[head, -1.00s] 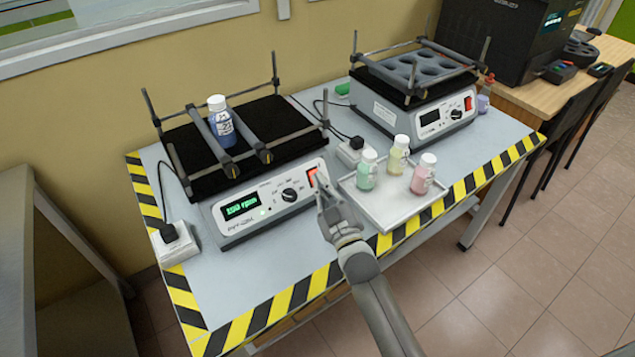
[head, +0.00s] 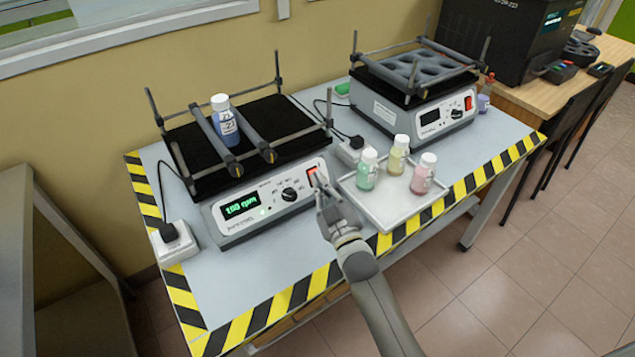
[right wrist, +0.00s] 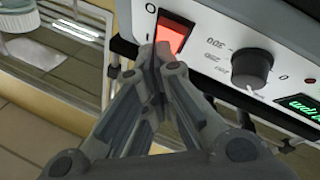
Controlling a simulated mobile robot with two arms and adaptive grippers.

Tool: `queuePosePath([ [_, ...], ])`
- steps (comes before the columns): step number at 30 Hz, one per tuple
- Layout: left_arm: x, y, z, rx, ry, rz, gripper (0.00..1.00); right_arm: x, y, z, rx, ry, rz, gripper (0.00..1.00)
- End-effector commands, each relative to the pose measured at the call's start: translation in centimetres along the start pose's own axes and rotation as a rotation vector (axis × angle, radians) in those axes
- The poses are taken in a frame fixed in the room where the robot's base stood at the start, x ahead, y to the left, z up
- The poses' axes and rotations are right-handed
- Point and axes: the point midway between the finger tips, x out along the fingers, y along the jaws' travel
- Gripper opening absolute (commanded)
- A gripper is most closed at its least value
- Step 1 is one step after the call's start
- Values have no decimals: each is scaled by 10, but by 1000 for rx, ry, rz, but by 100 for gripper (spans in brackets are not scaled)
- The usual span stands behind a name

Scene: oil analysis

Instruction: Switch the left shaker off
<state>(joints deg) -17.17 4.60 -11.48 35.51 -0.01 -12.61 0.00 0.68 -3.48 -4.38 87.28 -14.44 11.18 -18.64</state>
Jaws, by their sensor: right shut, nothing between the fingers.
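The left shaker (head: 228,229) stands on the bench with a blue-filled bottle (head: 224,124) on its black platform, between bars. Its green display (head: 241,206) is lit and shows an rpm reading. Its red power switch (head: 312,175) is at the right end of the front panel; in the right wrist view the switch (right wrist: 172,35) glows red. My right gripper (head: 319,184) is shut and empty, with its fingertips (right wrist: 158,52) right at the switch's edge. I cannot tell whether they touch it. My left gripper is not in view.
A metal tray (head: 378,212) with three small bottles stands just right of my right gripper. The right shaker (head: 408,118), with a dark display, stands farther back. A power socket box (head: 175,246) sits at the bench's left edge. Striped tape borders the bench.

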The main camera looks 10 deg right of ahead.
Motion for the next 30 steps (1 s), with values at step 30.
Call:
queuePosePath([
  [30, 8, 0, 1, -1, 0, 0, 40, 7, -5, 5, 0, 0, 0, 0],
])
